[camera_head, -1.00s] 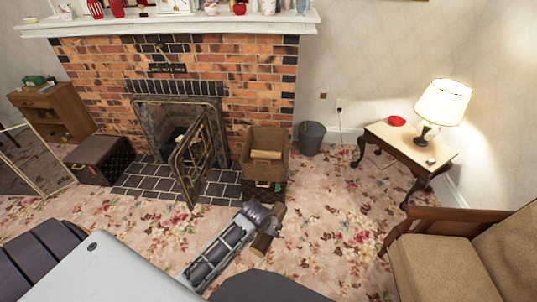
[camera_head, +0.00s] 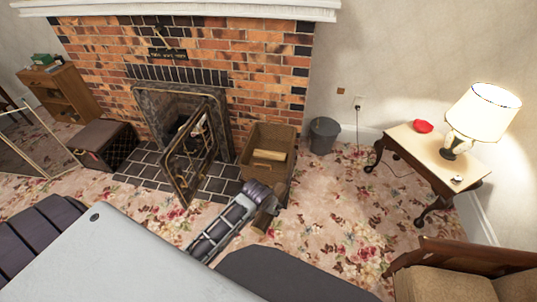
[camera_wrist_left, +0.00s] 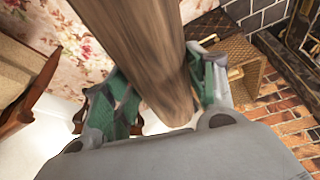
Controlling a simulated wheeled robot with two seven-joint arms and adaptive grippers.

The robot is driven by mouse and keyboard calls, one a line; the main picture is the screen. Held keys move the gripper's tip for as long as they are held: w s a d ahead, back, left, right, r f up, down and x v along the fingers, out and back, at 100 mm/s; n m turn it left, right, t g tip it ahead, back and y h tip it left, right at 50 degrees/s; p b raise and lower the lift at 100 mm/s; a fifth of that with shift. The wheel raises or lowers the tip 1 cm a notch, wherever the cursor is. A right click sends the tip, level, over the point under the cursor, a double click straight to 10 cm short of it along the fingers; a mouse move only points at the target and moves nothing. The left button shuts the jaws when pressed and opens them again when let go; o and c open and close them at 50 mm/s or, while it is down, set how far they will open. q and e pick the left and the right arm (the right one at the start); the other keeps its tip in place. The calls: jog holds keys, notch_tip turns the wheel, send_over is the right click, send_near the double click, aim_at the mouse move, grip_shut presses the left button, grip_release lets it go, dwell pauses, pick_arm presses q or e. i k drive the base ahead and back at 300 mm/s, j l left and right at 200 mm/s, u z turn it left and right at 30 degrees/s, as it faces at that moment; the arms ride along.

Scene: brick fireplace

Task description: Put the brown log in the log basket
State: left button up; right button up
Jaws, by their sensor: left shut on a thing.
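The brown log (camera_head: 265,214) is held by my left gripper (camera_head: 264,197) in front of the log basket in the head view. In the left wrist view the brown log (camera_wrist_left: 150,50) lies between the green-padded fingers of the left gripper (camera_wrist_left: 165,92), which is shut on it. The wicker log basket (camera_head: 262,173) stands by the hearth, just beyond the gripper, with a pale log (camera_head: 268,156) in it. The basket also shows in the wrist view (camera_wrist_left: 238,72). The gripper hides part of the basket's front. My right gripper is not in view.
The open fire door (camera_head: 186,165) juts out left of the basket. A grey bucket (camera_head: 324,138) stands right of it. A side table (camera_head: 432,147) with a lamp and an armchair (camera_head: 455,275) are at the right. Flowered carpet lies clear in front.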

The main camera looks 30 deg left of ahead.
aim_at(273, 147)
jog(key=i+u, duration=0.2)
jog(key=i, duration=0.25)
jog(key=i+l+u, duration=0.15)
jog(key=i, duration=0.3)
jog(key=i+l+u, duration=0.2)
jog(key=i, duration=0.25)
jog(key=i+l+u, duration=0.6)
jog(key=l, duration=0.15)
jog(key=i+l+u, duration=0.15)
jog(key=l, duration=0.25)
jog(key=i+l+u, duration=0.2)
jog(key=l, duration=0.2)
jog(key=l+u, duration=0.15)
jog(key=l, duration=0.25)
jog(key=l+u, duration=0.2)
jog(key=l, duration=0.2)
jog(key=i, duration=0.05)
